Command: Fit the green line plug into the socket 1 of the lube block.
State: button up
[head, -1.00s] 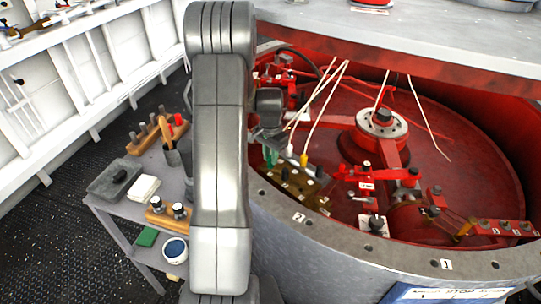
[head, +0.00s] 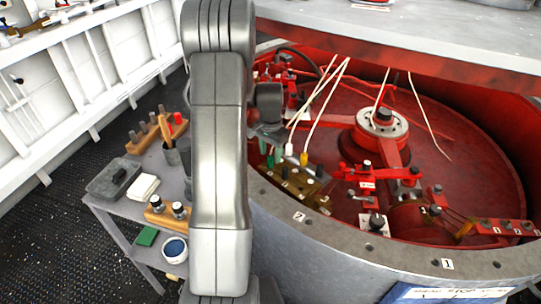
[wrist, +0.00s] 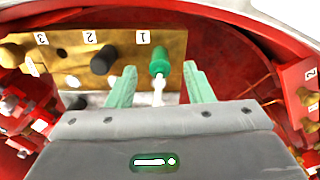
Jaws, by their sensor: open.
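The green line plug (wrist: 159,62) stands at socket 1 of the brass-coloured lube block (wrist: 128,45), beside the label 1. Its white line runs back toward my gripper (wrist: 161,80). My gripper is open, its two pale green fingers apart on either side of the plug and line, touching neither. How deep the plug sits is hidden. In the head view the lube block (head: 297,186) is inside the red drum, and my arm covers part of that area. Small green parts show above the block there; I cannot clearly tell plug from fingertips.
A black plug (wrist: 104,58) stands at socket 2. A yellow plug (head: 304,158) and a white one (head: 289,149) with white lines are near the block. Red brackets (head: 366,172) stand to its right. A grey cart (head: 122,203) with tools is at the left.

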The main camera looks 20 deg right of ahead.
notch_tip(320, 180, up, 12)
jog(key=shift+b, duration=0.3)
notch_tip(320, 180, down, 14)
jog(key=shift+r+p, duration=0.1)
jog(key=shift+p, duration=0.4)
jog(key=shift+r, duration=0.3)
jog(key=shift+f, duration=0.15)
notch_tip(320, 180, up, 13)
jog(key=b, duration=0.1)
notch_tip(320, 180, down, 13)
jog(key=shift+r+p, duration=0.2)
jog(key=shift+p, duration=0.25)
jog(key=shift+r+p, duration=0.1)
jog(key=shift+p, duration=0.35)
notch_tip(320, 180, up, 7)
jog(key=p, duration=0.4)
